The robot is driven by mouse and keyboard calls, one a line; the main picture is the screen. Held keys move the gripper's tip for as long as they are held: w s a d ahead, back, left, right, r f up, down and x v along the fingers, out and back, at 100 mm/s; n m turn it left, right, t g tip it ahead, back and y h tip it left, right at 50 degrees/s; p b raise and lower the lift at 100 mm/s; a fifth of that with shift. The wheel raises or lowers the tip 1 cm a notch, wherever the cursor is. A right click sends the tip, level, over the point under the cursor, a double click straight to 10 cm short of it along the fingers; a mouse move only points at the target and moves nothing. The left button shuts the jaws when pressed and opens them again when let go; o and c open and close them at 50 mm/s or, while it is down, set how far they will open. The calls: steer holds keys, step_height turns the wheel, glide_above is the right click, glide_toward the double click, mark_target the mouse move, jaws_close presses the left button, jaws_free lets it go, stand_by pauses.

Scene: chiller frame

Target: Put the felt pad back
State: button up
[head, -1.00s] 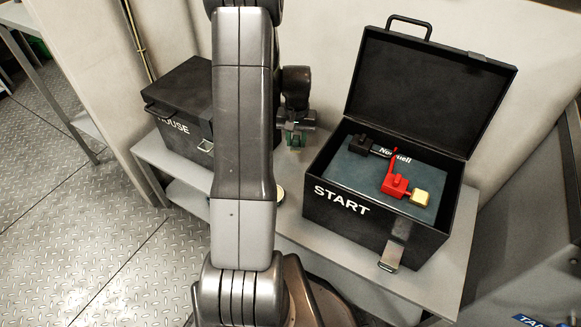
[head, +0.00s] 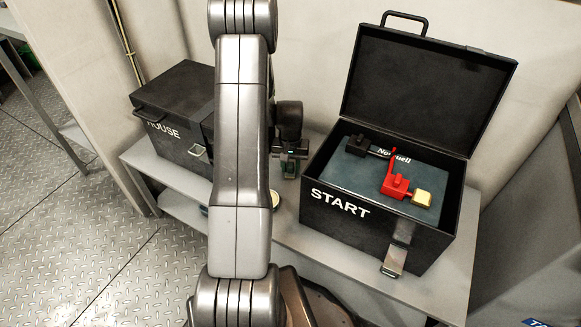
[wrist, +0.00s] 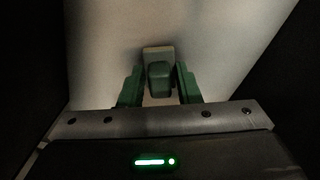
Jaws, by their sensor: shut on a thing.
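My gripper (head: 290,170) hangs over the bench between the two black boxes, left of the START box. In the wrist view its green fingers (wrist: 159,90) are shut on a small block, apparently the felt pad (wrist: 158,52), with a dark green body and a greyish-tan far edge.
The open START box (head: 341,233) holds a blue-grey block (head: 370,172) with black, red and yellow parts on top. Its lid (head: 425,90) stands up and its latch hangs in front. The HOUSE box (head: 180,120) is closed. Bare bench (head: 310,232) lies between them.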

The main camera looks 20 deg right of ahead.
mark_target(291, 165)
steer(key=shift+f, duration=0.1)
steer(key=o, duration=0.9)
step_height(291, 165, up, 12)
steer(key=p, duration=0.3)
steer(key=shift+p, duration=0.35)
